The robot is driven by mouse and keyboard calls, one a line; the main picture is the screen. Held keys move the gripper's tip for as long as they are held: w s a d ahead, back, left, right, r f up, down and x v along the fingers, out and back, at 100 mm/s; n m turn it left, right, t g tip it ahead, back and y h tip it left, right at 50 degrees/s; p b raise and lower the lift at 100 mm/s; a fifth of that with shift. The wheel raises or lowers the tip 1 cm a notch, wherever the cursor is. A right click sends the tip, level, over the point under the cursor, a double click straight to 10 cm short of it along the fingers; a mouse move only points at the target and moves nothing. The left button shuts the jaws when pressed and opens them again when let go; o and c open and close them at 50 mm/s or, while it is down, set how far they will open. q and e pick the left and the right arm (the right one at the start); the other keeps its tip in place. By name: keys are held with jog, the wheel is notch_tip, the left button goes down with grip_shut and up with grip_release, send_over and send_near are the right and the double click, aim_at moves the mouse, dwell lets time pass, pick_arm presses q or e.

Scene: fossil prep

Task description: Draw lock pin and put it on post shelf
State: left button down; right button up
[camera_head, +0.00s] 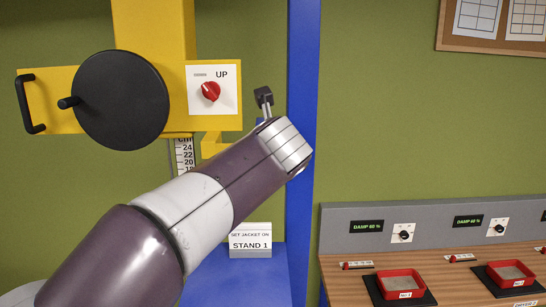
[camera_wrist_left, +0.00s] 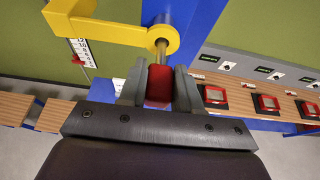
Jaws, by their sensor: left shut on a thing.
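In the left wrist view my left gripper (camera_wrist_left: 159,88) is shut on the red grip of the lock pin (camera_wrist_left: 158,84). The pin's metal shaft runs from the grip up to the rounded end of a yellow bracket (camera_wrist_left: 110,30); I cannot tell how deep it sits. In the head view my left arm hides the pin and my fingers. Part of the yellow bracket (camera_head: 212,146) shows above the arm. A blue post (camera_head: 303,90) stands just right of my wrist. A blue surface (camera_head: 225,283) lies low beside it, perhaps the post shelf. My right gripper is in neither view.
A yellow column carries a black crank wheel (camera_head: 122,100) and a red UP knob (camera_head: 210,91). A sign reading STAND 1 (camera_head: 250,240) stands on the blue surface. At right, a wooden bench (camera_head: 345,290) holds red trays (camera_head: 400,284) and small control panels.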

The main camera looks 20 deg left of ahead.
pick_arm(q)
jog(key=s, duration=0.2)
jog(key=s+d+b, duration=0.1)
jog(key=s, duration=0.1)
dwell(0.4)
dwell(0.4)
